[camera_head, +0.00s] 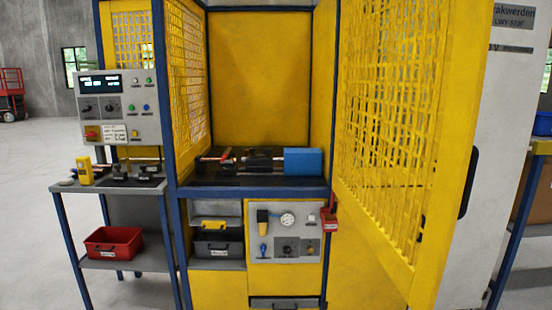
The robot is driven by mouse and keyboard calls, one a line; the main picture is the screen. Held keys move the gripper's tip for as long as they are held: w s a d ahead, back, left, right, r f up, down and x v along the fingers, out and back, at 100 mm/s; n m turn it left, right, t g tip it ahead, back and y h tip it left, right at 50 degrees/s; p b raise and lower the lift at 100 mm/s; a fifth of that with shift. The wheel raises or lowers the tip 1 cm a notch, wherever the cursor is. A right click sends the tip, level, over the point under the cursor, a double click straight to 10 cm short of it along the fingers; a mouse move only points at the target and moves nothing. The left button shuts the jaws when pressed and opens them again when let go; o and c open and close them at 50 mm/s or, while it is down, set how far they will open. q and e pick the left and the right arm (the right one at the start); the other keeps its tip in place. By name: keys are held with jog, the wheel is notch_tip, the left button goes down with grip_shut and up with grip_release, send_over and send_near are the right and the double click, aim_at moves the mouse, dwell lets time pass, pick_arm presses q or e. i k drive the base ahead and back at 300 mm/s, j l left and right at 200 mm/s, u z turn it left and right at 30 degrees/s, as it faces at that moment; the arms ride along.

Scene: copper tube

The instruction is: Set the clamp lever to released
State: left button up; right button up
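Neither of my grippers is in the head view. The yellow machine cell stands ahead with its mesh door (400,130) swung open on the right. On its dark bed (225,178) sit a blue block (303,162) and a dark fixture (258,163). A thin part with a red end (209,158) and a copper-coloured piece lies left of the fixture. Below the bed is a grey panel (300,248) with a round gauge (287,219), a yellow-and-black part (262,216) and a blue handle (263,250). I cannot tell which part is the clamp lever or how it is set.
On the left, a side table (62,187) carries a yellow device (84,170) and small dark items, with a red bin (113,242) on its lower shelf. A control box (119,107) stands above. A red padlock-like part (328,220) hangs by the door. Open floor lies far left.

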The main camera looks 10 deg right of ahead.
aim_at(227, 154)
jog(key=l, duration=0.55)
jog(key=k+l+u, duration=0.1)
jog(key=l, duration=0.45)
jog(key=k+l+u, duration=0.1)
jog(key=l, duration=0.45)
jog(key=k+l, duration=0.1)
jog(key=l, duration=0.5)
jog(key=l+u, duration=0.1)
jog(key=l, duration=0.45)
jog(key=i+j+u, duration=0.25)
jog(key=j+u, duration=0.25)
jog(key=i+j+u, duration=0.15)
jog(key=i+u, duration=0.2)
jog(key=u, duration=0.15)
jog(key=i+j+u, duration=0.15)
jog(key=i+u, duration=0.2)
jog(key=u, duration=0.15)
jog(key=i+z, duration=0.3)
jog(key=z, duration=0.15)
jog(key=i+j+z, duration=0.1)
jog(key=i+z, duration=0.2)
jog(key=z, duration=0.15)
jog(key=i+z, duration=0.25)
jog(key=z, duration=0.15)
jog(key=i+z, duration=0.5)
jog(key=z, duration=0.25)
jog(key=i+j+z, duration=0.2)
jog(key=z, duration=0.2)
